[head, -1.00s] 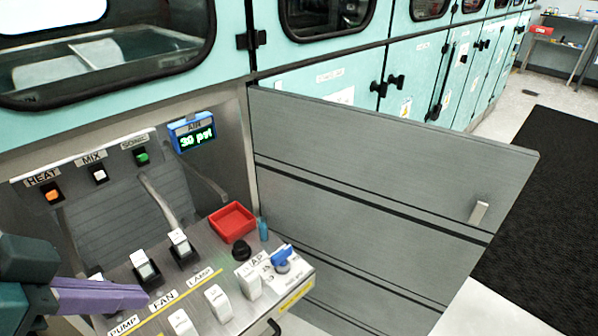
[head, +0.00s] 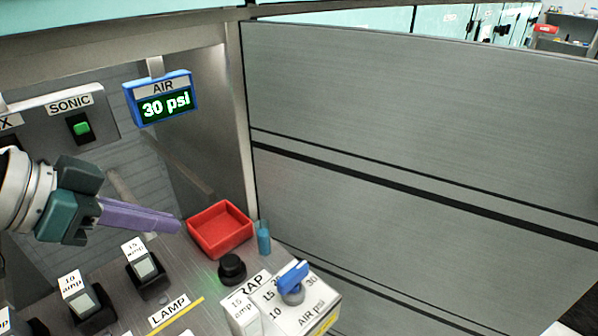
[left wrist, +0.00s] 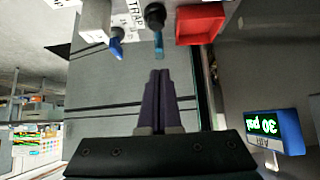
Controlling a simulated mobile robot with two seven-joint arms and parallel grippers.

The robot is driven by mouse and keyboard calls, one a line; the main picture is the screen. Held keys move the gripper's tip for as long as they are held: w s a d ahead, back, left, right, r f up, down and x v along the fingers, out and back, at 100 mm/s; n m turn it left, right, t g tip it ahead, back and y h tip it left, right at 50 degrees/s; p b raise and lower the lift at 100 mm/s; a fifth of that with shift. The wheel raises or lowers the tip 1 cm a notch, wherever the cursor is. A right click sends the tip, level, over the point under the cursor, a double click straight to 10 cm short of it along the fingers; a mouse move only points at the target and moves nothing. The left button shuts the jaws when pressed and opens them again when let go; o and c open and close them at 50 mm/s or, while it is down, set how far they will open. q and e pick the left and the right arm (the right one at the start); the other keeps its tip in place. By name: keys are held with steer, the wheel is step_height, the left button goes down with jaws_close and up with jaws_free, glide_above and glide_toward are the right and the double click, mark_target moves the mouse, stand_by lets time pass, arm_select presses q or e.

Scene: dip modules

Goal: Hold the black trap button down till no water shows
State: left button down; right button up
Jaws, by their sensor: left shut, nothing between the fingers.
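The black trap button (head: 232,268) stands on the panel behind the TRAP label, left of the air knob box; it also shows at the top of the left wrist view (left wrist: 155,15). A small blue cylinder (head: 264,238) stands just behind it, with no clear water visible to me; it shows in the left wrist view too (left wrist: 158,45). My left gripper (head: 178,224) is shut and empty, its purple fingers above the panel, left of the button and apart from it. In the left wrist view its fingertips (left wrist: 160,72) point toward the blue cylinder. My right gripper is out of view.
A red tray (head: 220,250) sits behind the button. A blue knob (head: 292,277) rises on the right. White switches (head: 140,262) stand at left. The AIR display (head: 165,107) reads 30 psi. A grey open door (head: 420,100) bounds the right side.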

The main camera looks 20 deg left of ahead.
arm_select(q)
steer(key=b, duration=0.5)
glide_above(224, 262)
step_height(224, 262, down, 7)
steer(key=shift+s, duration=0.15)
steer(key=f, duration=0.2)
steer(key=shift+w+f+b, duration=0.2)
steer(key=shift+f+b, duration=0.4)
steer(key=shift+f, duration=0.45)
